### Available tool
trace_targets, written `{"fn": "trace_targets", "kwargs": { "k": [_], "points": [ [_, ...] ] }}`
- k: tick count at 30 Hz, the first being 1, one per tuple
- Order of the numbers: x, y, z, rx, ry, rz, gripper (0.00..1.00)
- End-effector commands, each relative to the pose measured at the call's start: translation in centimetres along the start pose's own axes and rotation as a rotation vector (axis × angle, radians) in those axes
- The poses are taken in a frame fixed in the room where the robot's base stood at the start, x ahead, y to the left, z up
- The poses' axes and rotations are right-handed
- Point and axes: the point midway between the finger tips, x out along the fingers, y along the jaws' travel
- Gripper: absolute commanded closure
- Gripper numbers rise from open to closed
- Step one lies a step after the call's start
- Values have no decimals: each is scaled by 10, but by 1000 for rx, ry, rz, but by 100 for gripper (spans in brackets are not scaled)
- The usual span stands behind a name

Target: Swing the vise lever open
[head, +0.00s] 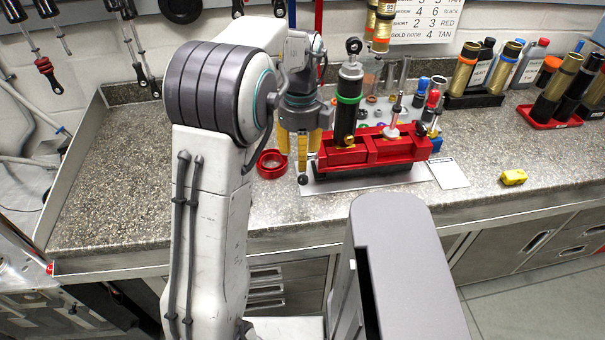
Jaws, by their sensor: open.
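The red vise (387,150) stands on a pale mat on the countertop. A shock absorber with a green ring (348,100) stands upright at the vise's left end. A lever with a dark ball knob (303,179) shows at the vise's left front corner; most of its shaft is hidden behind or between my fingers. My gripper (300,152) has yellow fingers and points down at the vise's left end, just above the knob. Its fingers are apart. I cannot tell whether a finger touches the lever.
A red ring-shaped part (271,164) lies just left of my gripper. Bottles and shock bodies stand at the back right. The left countertop (115,170) is clear.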

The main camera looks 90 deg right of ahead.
Motion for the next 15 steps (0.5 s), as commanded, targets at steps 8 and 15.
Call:
{"fn": "trace_targets", "kwargs": {
  "k": [8,15],
  "points": [
    [0,-3,2,436,-14,-11,52],
    [1,-3,3,607,-15,-10,52]
  ]
}}
